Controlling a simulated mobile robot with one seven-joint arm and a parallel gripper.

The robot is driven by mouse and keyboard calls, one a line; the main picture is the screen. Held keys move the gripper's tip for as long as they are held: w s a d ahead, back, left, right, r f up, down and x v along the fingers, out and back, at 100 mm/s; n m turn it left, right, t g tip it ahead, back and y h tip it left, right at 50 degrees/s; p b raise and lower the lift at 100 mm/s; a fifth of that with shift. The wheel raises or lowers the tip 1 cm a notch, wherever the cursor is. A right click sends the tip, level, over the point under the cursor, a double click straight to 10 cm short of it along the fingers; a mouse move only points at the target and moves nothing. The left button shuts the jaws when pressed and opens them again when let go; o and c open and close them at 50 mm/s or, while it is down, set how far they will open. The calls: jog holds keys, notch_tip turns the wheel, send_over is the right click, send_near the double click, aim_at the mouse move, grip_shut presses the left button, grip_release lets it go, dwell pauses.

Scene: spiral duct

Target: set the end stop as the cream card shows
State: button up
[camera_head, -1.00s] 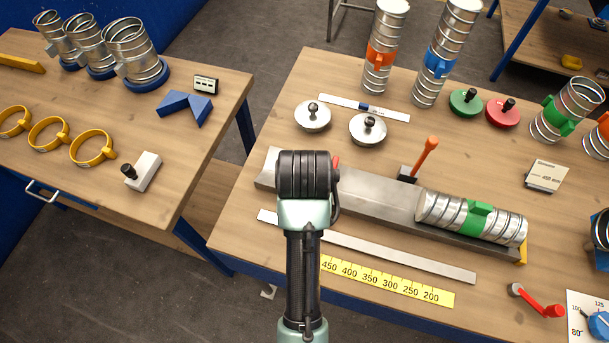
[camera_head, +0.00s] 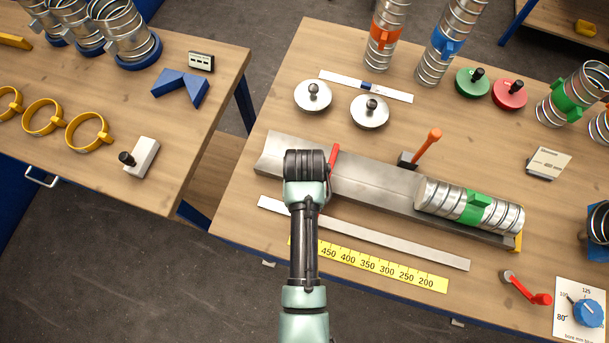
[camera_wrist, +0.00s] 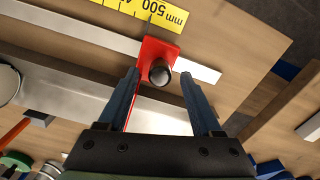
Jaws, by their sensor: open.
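The end stop (camera_wrist: 160,60) is a red plate with a round black knob, at the yellow scale's 500 mm end in the wrist view. Its red edge (camera_head: 333,160) shows beside my wrist in the head view. My gripper (camera_wrist: 160,78) is open, its blue-grey fingers to either side of the knob; I cannot tell whether they touch it. The steel trough (camera_head: 375,190) holds a spiral duct with a green clamp (camera_head: 477,207) at its right end. The yellow scale (camera_head: 385,268) lies along the front. The cream card (camera_head: 549,162) stands at the right, its marks too small to read.
An orange-handled lever (camera_head: 428,142) stands behind the trough. Two silver caps (camera_head: 313,95) and green and red lids (camera_head: 509,93) lie farther back. A red crank (camera_head: 530,290) and blue dial (camera_head: 588,312) are at front right. A second table (camera_head: 190,120) stands left.

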jog(key=shift+w+f, duration=0.15)
jog(key=shift+f, duration=0.85)
grip_shut()
dwell(0.8)
